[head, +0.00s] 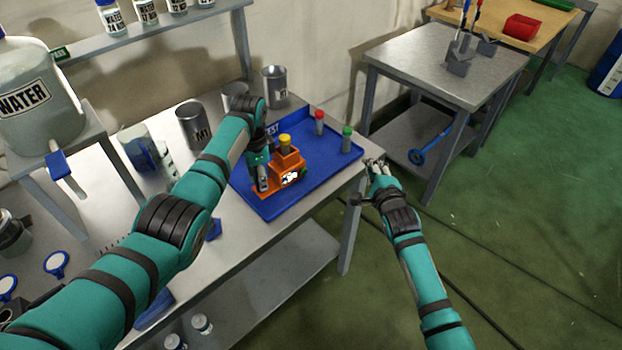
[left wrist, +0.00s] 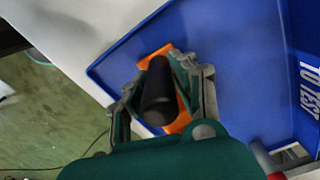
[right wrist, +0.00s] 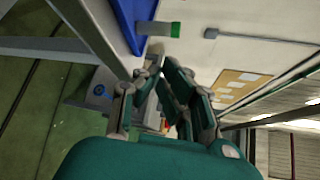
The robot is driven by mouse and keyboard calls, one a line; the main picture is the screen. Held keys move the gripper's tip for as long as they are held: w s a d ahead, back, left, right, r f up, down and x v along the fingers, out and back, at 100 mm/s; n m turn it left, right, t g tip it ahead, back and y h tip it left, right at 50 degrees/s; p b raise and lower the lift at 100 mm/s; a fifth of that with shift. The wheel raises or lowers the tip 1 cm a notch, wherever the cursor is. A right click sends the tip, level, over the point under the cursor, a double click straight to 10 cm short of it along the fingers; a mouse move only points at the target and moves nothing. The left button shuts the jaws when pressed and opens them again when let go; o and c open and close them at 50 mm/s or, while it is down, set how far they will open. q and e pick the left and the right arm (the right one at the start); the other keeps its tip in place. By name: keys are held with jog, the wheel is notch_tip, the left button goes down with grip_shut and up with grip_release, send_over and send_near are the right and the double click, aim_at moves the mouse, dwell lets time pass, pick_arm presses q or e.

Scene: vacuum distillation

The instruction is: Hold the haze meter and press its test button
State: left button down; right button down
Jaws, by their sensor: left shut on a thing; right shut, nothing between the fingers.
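The orange haze meter (head: 287,177) stands on the blue tray (head: 304,200) at the table's front corner, with a yellow-capped vial (head: 284,143) in its top and a small white display facing front. My left gripper (head: 262,184) is shut on the left part of the meter. In the left wrist view the fingers (left wrist: 160,98) close around its black cylindrical part (left wrist: 158,92), with orange (left wrist: 181,122) showing beside it. I cannot make out the test button clearly. My right gripper (head: 376,166) is shut and empty in the air right of the tray, apart from the meter; it also shows in the right wrist view (right wrist: 155,75).
A red-capped vial (head: 319,122) and a green-capped vial (head: 347,140) stand on the tray's right side. Metal beakers (head: 194,127) stand behind the left arm. A water tank (head: 38,95) is at far left. Open floor lies right of the table, before another metal table (head: 430,62).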

jog(key=s+a+m+g+y, duration=0.1)
jog(key=s+a+m+g, duration=0.15)
jog(key=m, duration=0.25)
jog(key=m+g+y, duration=0.4)
jog(key=y, duration=0.1)
send_near(303, 174)
jog(key=s+d, duration=0.2)
jog(key=s, duration=0.1)
jog(key=shift+w+r, duration=0.15)
jog(key=shift+r, duration=0.25)
jog(key=shift+n, duration=0.3)
jog(key=x, duration=1)
jog(key=shift+w+d+f, duration=0.15)
jog(key=shift+d, duration=0.05)
jog(key=shift+w+a, duration=0.3)
jog(key=shift+w, duration=0.05)
jog(key=shift+w+a, duration=0.35)
jog(key=shift+a, duration=0.05)
